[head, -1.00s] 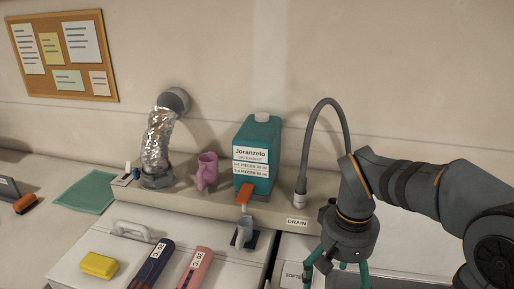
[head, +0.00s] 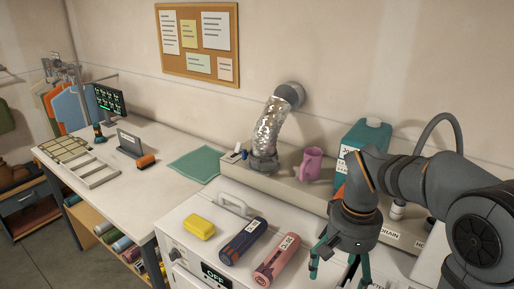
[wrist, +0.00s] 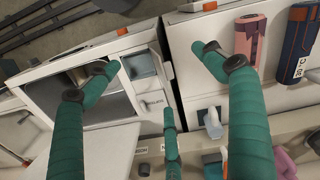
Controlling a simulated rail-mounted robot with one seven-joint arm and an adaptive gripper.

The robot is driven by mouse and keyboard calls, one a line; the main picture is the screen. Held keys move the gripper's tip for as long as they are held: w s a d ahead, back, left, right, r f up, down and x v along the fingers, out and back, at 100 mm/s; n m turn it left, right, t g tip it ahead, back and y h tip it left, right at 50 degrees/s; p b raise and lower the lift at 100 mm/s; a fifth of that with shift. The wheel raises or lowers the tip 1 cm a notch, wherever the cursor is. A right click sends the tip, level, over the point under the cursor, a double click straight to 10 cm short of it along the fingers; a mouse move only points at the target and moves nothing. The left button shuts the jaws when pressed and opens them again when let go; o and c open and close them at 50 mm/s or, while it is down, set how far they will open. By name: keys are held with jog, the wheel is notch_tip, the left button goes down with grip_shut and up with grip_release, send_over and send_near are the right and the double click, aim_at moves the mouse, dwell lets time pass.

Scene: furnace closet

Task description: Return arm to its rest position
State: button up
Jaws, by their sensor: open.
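My gripper (head: 340,262) shows at the lower right of the head view, at the end of my dark grey arm, pointing down with its green fingers spread. In the wrist view my gripper (wrist: 155,65) has its fingers wide apart with nothing between them. It hangs above the white machine tops, near the gap between two machines. The teal Joranzelo detergent jug (head: 369,137) stands behind my arm on the ledge, partly hidden by it.
The counter at left holds a green mat (head: 195,164) and a monitor (head: 109,99).

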jog(key=w+d+f+m, duration=0.3)
jog(key=w+d, duration=0.3)
jog(key=d, duration=0.2)
jog(key=shift+w+d+f+m, duration=0.2)
jog(key=shift+w+d+m, duration=0.1)
jog(key=shift+m, duration=0.4)
jog(key=shift+s+d+f, duration=0.1)
